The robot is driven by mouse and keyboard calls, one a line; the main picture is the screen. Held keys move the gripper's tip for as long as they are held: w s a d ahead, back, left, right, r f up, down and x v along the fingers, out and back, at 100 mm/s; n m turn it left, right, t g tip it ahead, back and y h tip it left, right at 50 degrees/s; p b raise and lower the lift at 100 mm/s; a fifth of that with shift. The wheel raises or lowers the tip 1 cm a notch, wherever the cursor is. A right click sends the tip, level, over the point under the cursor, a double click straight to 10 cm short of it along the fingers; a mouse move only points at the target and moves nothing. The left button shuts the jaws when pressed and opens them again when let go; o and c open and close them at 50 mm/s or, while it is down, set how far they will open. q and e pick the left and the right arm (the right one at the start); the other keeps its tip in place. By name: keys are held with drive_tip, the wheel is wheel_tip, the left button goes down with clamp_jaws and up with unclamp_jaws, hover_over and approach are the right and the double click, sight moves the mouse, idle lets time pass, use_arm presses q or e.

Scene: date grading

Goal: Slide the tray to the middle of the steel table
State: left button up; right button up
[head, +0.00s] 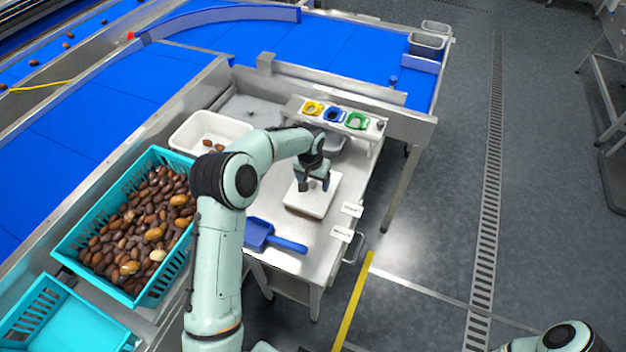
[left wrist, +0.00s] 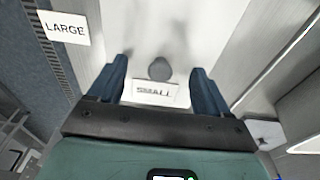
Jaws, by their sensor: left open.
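A white tray (head: 190,138) with a few dates in it is at the back left of the steel table (head: 318,250). My left gripper (head: 314,186) is apart from this tray, to its right. It points down, open and empty, above a pale flat square piece (head: 300,211) on the table. In the left wrist view, the open fingers of my left gripper (left wrist: 160,82) frame a small dark round thing (left wrist: 160,68) and a card reading SMALL (left wrist: 170,96). The tray cannot be made out for sure there. My right gripper is out of view.
A blue scoop (head: 258,233) lies at the table's front. A teal crate (head: 75,232) full of dates stands left. A raised shelf (head: 378,134) with yellow, blue and green rings stands behind. Label cards (head: 352,209) are on the right edge; one reads LARGE (left wrist: 65,28).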

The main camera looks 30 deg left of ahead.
sight(313, 183)
use_arm(q)
drive_tip(key=shift+r+p, duration=1.4)
drive_tip(key=shift+r, duration=2.6)
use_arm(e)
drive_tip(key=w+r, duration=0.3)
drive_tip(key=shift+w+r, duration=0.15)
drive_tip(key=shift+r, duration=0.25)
